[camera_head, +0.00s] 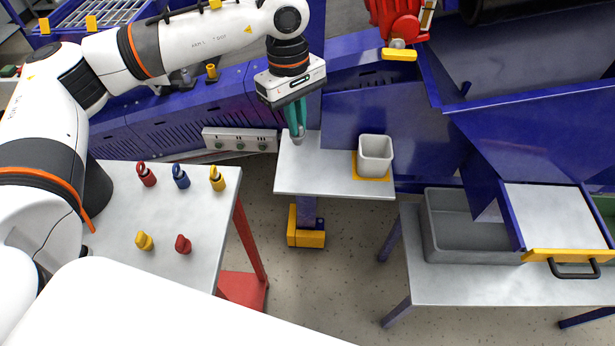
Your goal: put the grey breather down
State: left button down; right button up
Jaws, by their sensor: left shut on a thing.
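My left gripper (295,118) points down over the left part of the small middle table (310,180). Its teal fingers are shut on a small grey piece, the grey breather (298,138), which shows at the fingertips. The breather is at or just above the tabletop; I cannot tell if it touches. It is to the left of a pale square cup (375,155) on a yellow base. My right gripper is not in view.
The left table (180,215) carries several red, blue and yellow small parts. Blue machinery (370,110) rises behind. The middle tabletop between gripper and cup is clear.

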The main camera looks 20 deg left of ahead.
pick_arm(q)
jog(key=w+f+n+t+b, duration=0.1)
jog(key=w+f+n+b, duration=0.4)
jog(key=n, duration=0.6)
jog(key=n+t+y+b, duration=0.15)
jog(key=n+b, duration=0.45)
jog(key=n, duration=1.1)
send_over(311, 169)
notch_tip(311, 169, down, 11)
notch_tip(311, 169, down, 5)
jog(key=shift+d+r+p, duration=0.1)
jog(key=shift+r+p, duration=0.05)
jog(key=shift+p, duration=0.15)
jog(key=shift+f, duration=0.2)
jog(key=c, duration=1.5)
grip_release()
